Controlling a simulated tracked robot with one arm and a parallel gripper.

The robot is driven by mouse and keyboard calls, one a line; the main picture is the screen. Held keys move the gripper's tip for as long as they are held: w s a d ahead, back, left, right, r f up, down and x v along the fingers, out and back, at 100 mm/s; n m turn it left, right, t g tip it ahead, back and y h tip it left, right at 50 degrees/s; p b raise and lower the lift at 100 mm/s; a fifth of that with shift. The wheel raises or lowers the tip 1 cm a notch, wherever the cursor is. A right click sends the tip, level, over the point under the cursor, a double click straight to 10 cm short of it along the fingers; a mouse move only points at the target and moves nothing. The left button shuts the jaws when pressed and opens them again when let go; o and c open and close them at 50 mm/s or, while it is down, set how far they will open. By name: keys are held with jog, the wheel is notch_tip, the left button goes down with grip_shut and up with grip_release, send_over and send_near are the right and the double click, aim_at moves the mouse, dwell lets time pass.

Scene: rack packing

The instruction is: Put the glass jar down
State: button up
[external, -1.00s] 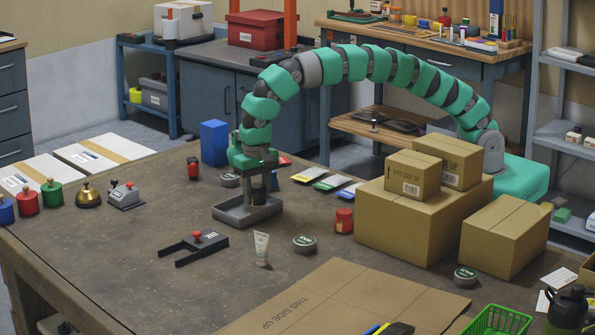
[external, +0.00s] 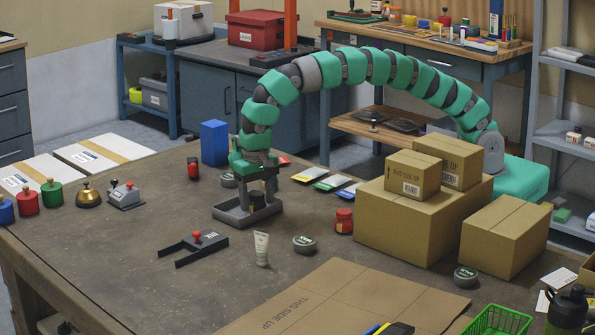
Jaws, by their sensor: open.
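A small dark jar with a brownish top (external: 256,201) stands in a grey shallow tray (external: 229,216) on the table. It looks upright; whether it is glass is too small to tell. My gripper (external: 258,188) points down right over the jar. Its jaws are open, with the fingers close around or just above the jar's top. I cannot tell whether a finger still touches it. The far side of the jar is hidden.
A blue block (external: 214,143) stands behind my gripper. A black fork-shaped piece with a red knob (external: 197,243), a white tube (external: 261,248), a round tin (external: 304,244) and a red jar (external: 344,220) stand around the tray. Cardboard boxes (external: 405,225) fill the right.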

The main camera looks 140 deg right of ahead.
notch_tip(320, 180, up, 12)
jog(key=p, duration=0.1)
jog(key=shift+f, duration=0.25)
notch_tip(320, 180, up, 16)
jog(key=n+t+h, duration=0.1)
jog(key=n+t, duration=0.3)
jog(key=n, duration=0.1)
send_over(257, 193)
jog(key=w+a, duration=0.2)
jog(key=a, duration=0.6)
jog(key=s+a+r+n+t, duration=0.1)
jog(key=a+r+n+t, duration=0.15)
jog(key=r, duration=0.35)
jog(key=s+a+r+n+t, duration=0.1)
jog(key=s+a+r+n, duration=0.1)
jog(key=a+r, duration=0.3)
jog(key=s+a+r+n+t, duration=0.4)
jog(key=s+r, duration=0.5)
jog(key=r, duration=0.3)
jog(key=s+a+r+n+t+y, duration=0.1)
jog(key=s+a+r+n+t, duration=0.3)
jog(key=s+a+r, duration=0.5)
notch_tip(257, 193, up, 3)
jog(key=shift+s+a+n, duration=0.2)
jog(key=shift+s+n, duration=0.1)
jog(key=shift+n, duration=0.85)
